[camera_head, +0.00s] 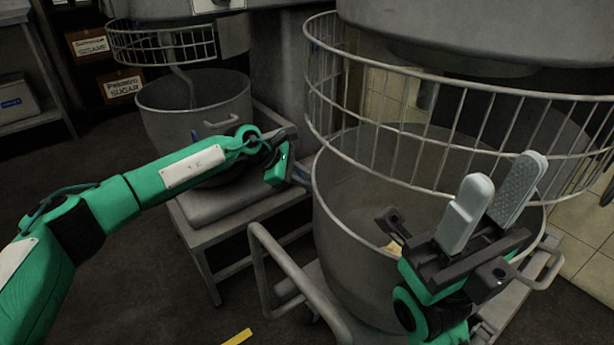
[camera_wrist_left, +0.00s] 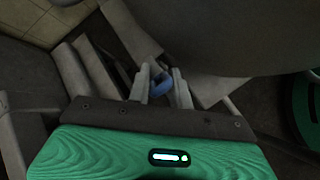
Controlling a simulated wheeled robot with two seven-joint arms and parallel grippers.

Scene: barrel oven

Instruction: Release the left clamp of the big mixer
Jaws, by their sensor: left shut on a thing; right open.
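The big mixer (camera_head: 440,30) stands on the right of the head view, with its wire guard (camera_head: 420,100) above the large grey bowl (camera_head: 345,235). My left gripper (camera_head: 297,172) reaches to the left side of this bowl. In the left wrist view its two fingers (camera_wrist_left: 163,82) are shut around a small blue part (camera_wrist_left: 157,78), which looks like the left clamp's handle, close beside the bowl (camera_wrist_left: 215,35). In the head view the clamp is mostly hidden by the gripper. My right gripper (camera_head: 494,195) is open and empty, fingers pointing up, in front of the bowl's right side.
A smaller mixer bowl (camera_head: 200,110) with its own guard (camera_head: 160,42) stands at the back left on a grey base. A bent metal tube handle (camera_head: 262,270) rises in front of the big bowl. Shelves with labelled boxes (camera_head: 120,85) are behind.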

